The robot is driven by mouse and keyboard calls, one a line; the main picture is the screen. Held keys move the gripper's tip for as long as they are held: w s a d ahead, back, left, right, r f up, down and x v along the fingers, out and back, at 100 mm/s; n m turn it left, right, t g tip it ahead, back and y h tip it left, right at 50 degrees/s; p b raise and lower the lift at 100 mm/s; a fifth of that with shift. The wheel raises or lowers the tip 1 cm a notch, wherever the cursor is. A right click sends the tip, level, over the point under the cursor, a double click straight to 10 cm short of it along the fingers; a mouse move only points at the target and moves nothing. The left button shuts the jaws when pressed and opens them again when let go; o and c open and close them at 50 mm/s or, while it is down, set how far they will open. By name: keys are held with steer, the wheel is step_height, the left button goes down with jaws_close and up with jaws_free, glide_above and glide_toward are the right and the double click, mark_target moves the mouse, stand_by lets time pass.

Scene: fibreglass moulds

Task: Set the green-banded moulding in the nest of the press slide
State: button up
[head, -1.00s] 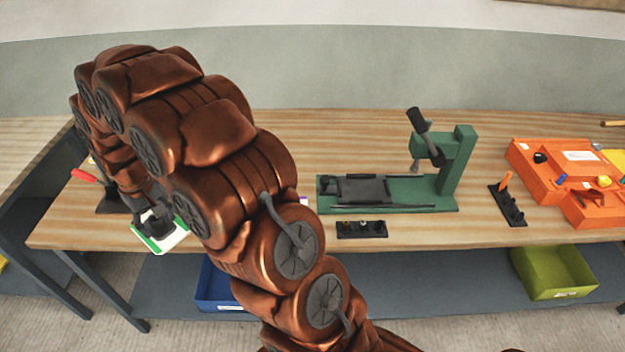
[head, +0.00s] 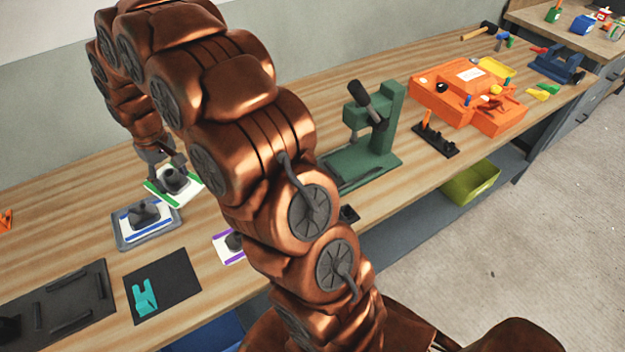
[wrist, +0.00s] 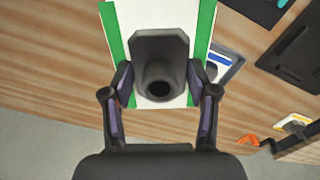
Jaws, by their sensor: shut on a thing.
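The green-banded moulding (head: 184,186) is a white plate with green side bands and a dark raised block in its middle. My gripper (head: 172,165) is shut on it. In the wrist view the two fingers (wrist: 161,92) press on either side of the dark block (wrist: 158,62). The moulding is held near the blue-banded moulding; its exact height above the bench is hard to tell. The green press (head: 376,135) stands to the right on the bench, partly hidden behind my arm. Its slide (head: 352,170) shows only at its right end, and the nest is hidden.
A blue-banded moulding (head: 146,217) sits on a grey tray. A purple-banded moulding (head: 230,246) is partly behind my arm. A black mat with a teal piece (head: 144,297) lies at the front. A black peg rack (head: 436,140) and orange fixture (head: 470,95) stand right of the press.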

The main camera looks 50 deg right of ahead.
steer(key=s+d+f+n+b, duration=0.1)
steer(key=s+d+n+b, duration=0.75)
steer(key=d, duration=0.65)
steer(key=s+d+f+n+b, duration=0.1)
steer(key=s+d+n+b, duration=0.4)
steer(key=s+d+b, duration=0.8)
steer(key=shift+w+d+f+p, duration=0.35)
steer(key=shift+w+f+p, duration=0.2)
steer(key=shift+f, duration=1)
steer(key=shift+w+d+f+p, duration=0.4)
steer(key=shift+w+f, duration=0.2)
steer(key=shift+f, duration=1)
steer(key=shift+w+d+f+p, duration=0.3)
steer(key=shift+w+f+p, duration=0.25)
steer(key=shift+f, duration=1)
steer(key=shift+f, duration=0.25)
steer(key=o, duration=1.5)
step_height(320, 180, up, 12)
steer(key=shift+r+b, duration=0.25)
steer(key=shift+b, duration=0.2)
